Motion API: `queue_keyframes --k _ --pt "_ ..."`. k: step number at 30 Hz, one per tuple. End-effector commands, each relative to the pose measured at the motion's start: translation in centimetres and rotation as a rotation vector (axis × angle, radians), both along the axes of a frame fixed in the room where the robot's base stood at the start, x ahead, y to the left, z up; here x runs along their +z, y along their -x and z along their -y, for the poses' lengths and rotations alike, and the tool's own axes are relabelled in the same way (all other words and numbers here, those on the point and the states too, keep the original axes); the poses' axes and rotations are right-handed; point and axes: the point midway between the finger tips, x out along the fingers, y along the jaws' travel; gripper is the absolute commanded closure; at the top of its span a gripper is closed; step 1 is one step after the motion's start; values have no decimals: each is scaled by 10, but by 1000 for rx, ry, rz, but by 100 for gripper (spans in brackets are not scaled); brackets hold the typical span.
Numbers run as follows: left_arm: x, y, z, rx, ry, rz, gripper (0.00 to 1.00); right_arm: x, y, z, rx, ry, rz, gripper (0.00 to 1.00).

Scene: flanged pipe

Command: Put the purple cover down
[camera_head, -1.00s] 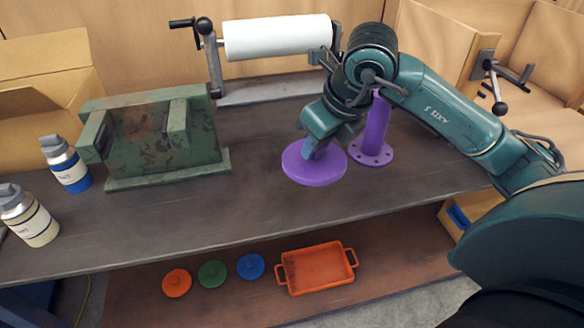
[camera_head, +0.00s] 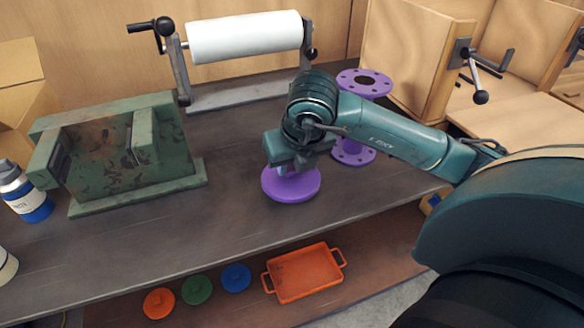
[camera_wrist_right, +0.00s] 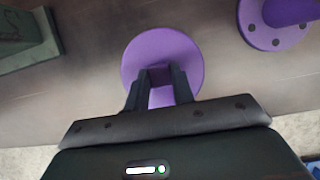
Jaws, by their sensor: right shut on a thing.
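The purple cover (camera_head: 291,186) is a flat round disc with a raised handle on top. My right gripper (camera_head: 292,169) is shut on that handle from above. The cover is level, at or just above the dark bench top; I cannot tell if it touches. In the right wrist view, the cover (camera_wrist_right: 190,58) lies beneath the gripper (camera_wrist_right: 162,82), its handle between the two fingers. The purple flanged pipe (camera_head: 354,151) stands upright behind and right of the cover, partly hidden by my right arm. Its open top flange (camera_head: 363,83) shows. My left gripper is not in view.
The bench top (camera_head: 215,222) is clear left of and in front of the cover. A green vise-like block (camera_head: 120,150) stands left, a white roll (camera_head: 245,36) behind. An orange tray (camera_head: 304,273) and orange, green and blue lids (camera_head: 236,277) lie on the lower shelf.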

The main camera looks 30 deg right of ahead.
Motion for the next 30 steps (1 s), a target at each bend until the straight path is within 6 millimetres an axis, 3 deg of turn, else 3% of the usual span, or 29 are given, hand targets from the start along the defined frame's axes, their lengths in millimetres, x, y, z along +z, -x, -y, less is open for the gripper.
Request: queue_keyframes --k 3,11,12,19,30 --pt "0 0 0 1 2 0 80 -13 1 0 1 1 -2 97" --pt "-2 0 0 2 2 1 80 -15 0 0 1 0 0 97" --pt "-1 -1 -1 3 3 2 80 -14 0 0 1 0 0 74" --pt "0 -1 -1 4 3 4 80 -14 0 0 1 0 0 55" --pt "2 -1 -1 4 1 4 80 -6 2 -1 0 0 2 54"
